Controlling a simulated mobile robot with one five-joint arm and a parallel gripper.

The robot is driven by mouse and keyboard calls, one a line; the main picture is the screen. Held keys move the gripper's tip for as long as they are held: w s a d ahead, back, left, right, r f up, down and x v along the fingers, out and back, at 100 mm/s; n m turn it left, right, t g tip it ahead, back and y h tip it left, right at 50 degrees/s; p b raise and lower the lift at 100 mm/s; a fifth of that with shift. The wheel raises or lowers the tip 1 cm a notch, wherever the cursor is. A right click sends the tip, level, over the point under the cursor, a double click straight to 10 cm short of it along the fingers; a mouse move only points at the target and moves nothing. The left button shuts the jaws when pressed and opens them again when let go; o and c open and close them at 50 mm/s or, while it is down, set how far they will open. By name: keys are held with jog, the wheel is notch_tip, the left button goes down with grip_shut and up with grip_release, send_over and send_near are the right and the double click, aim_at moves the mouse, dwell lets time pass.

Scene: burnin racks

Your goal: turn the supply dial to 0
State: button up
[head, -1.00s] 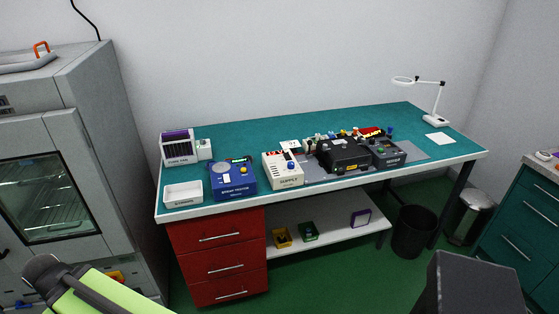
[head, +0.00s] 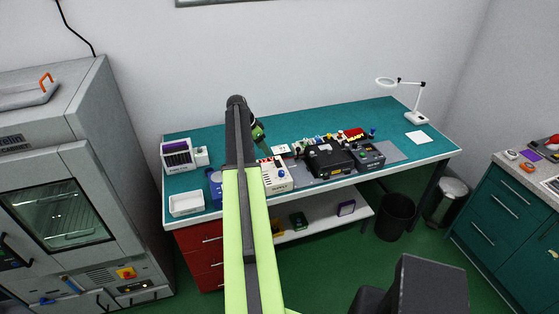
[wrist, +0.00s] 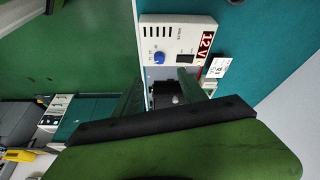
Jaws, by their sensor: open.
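The supply (head: 276,183) is a cream box on the teal bench, partly hidden behind my arm in the head view. In the wrist view the supply (wrist: 176,30) shows its face, with a round blue dial (wrist: 159,58), a dark switch and a red 12V display (wrist: 207,43). The dial's setting is too small to read. My gripper (wrist: 162,88) is open and empty, its fingers just below the dial in the picture, apart from it as far as I can tell. In the head view my gripper (head: 262,146) is over the bench, behind the supply, partly hidden by my arm.
A blue tester (head: 215,188) and a white tray (head: 186,203) stand left. A white card (wrist: 219,67) lies close beside the supply.

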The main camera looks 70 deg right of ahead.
jog(key=s+d, duration=0.1)
jog(key=b, duration=1.7)
send_near(281, 172)
jog(key=x, duration=0.9)
jog(key=shift+d+r, duration=0.1)
jog(key=shift+r+p, duration=0.1)
jog(key=shift+p, duration=0.25)
